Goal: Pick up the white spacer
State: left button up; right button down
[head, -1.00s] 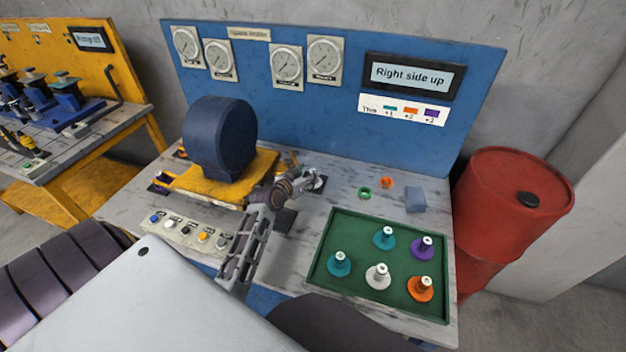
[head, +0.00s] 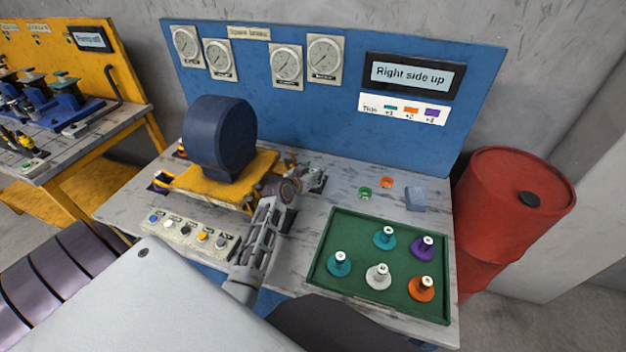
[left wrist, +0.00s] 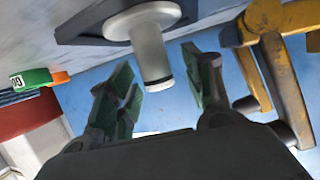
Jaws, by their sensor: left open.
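A white spacer (head: 378,277) stands upright, wide flange down, in the front middle of the green tray (head: 318,262). My left gripper (head: 313,180) is over the back middle of the bench, well to the left of and behind that tray; my arm partly hides what is there. In the left wrist view my left gripper (left wrist: 157,68) is open. A pale flanged post (left wrist: 150,52), shaped like a white spacer, stands on a dark plate (left wrist: 85,22). Its free end points between the fingers, with no clear contact. My right gripper is not in view.
Teal, purple and orange spacers share the tray. Behind it lie a green ring (head: 364,193), an orange ring (head: 386,182) and a grey-blue block (head: 415,199). The blue motor (head: 218,135) on its yellow base stands left of my gripper; a button panel (head: 187,236) is in front.

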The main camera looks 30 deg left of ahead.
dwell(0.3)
pick_arm(q)
jog(key=c, duration=1)
grip_shut()
jog(key=shift+r, duration=0.2)
